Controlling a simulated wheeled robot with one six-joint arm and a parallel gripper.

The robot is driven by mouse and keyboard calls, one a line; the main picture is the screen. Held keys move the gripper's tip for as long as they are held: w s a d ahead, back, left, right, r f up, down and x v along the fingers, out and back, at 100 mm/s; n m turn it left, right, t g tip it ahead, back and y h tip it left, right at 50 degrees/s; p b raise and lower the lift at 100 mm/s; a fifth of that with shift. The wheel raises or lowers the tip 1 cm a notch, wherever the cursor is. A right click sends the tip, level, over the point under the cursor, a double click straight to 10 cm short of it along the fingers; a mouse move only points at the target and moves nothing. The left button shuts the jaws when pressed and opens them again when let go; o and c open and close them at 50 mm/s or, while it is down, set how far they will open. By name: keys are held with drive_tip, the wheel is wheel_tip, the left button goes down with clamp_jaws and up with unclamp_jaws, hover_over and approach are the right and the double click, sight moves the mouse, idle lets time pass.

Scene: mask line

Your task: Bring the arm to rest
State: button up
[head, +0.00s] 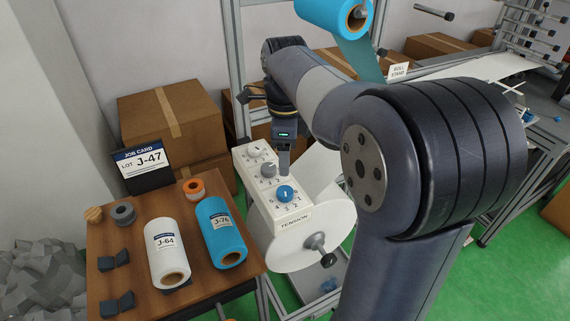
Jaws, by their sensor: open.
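My arm rises from the lower right, bends at the big dark joint and reaches back over the machine. My gripper (284,168) points down above the white box labelled TENSION (295,217), close to its grey knob (267,170) and its blue knob (285,193). It is open, with nothing seen held in it. Its fingertips are small and partly overlapping in this view, so I cannot tell whether they touch a knob.
A white roll (310,240) sits beneath the TENSION box. The wooden table (205,288) at left holds a white roll J-64 (165,245), a blue roll J-76 (220,235) and a job card J-47 (142,160). A blue roll (325,15) hangs above. Cardboard boxes (175,115) stand behind.

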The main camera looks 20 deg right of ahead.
sight(285, 190)
idle(0.4)
wheel_tip(285, 190, down, 11)
drive_tip(key=shift+r, duration=0.2)
idle(0.4)
drive_tip(key=shift+r, duration=0.1)
